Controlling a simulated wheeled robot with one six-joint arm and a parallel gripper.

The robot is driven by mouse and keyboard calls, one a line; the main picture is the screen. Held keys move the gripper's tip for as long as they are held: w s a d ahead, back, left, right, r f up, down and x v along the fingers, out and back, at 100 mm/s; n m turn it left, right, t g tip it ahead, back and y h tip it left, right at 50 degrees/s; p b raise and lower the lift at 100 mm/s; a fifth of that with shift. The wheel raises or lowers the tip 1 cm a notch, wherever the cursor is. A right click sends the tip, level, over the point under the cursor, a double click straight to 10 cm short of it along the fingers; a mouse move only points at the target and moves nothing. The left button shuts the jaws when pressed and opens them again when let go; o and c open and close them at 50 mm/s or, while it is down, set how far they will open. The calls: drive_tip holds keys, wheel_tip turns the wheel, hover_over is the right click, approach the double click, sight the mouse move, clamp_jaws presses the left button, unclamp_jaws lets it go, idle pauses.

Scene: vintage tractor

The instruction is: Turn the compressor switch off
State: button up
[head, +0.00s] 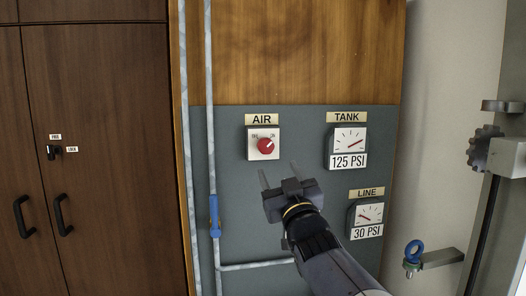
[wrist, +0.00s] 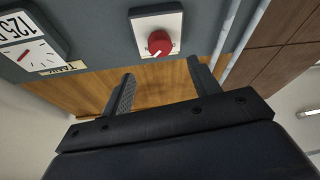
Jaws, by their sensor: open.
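The compressor switch is a red rotary knob (head: 265,145) on a white square plate (head: 254,154) under an AIR label (head: 262,119), on a grey panel. Its pointer is toward the upper right, by the mark that seems to read ON. In the wrist view the red knob (wrist: 159,43) shows at the top, beyond the fingers. My gripper (head: 279,173) is in front of the panel, just below and right of the switch plate. Its two fingers are apart with nothing between them, and it does not touch the knob.
To the right are a TANK gauge (head: 346,147) reading 125 PSI and a LINE gauge (head: 365,215) reading 30 PSI. A pipe with a blue valve handle (head: 214,215) runs down the left. Brown cabinet doors (head: 100,130) stand further left. The space before the switch is clear.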

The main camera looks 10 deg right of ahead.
sight(267, 149)
drive_tip(key=p+x, duration=0.3)
drive_tip(key=x, duration=0.7)
drive_tip(key=shift+c, duration=0.6)
drive_tip(key=c, duration=0.9)
drive_tip(key=shift+o, duration=0.2)
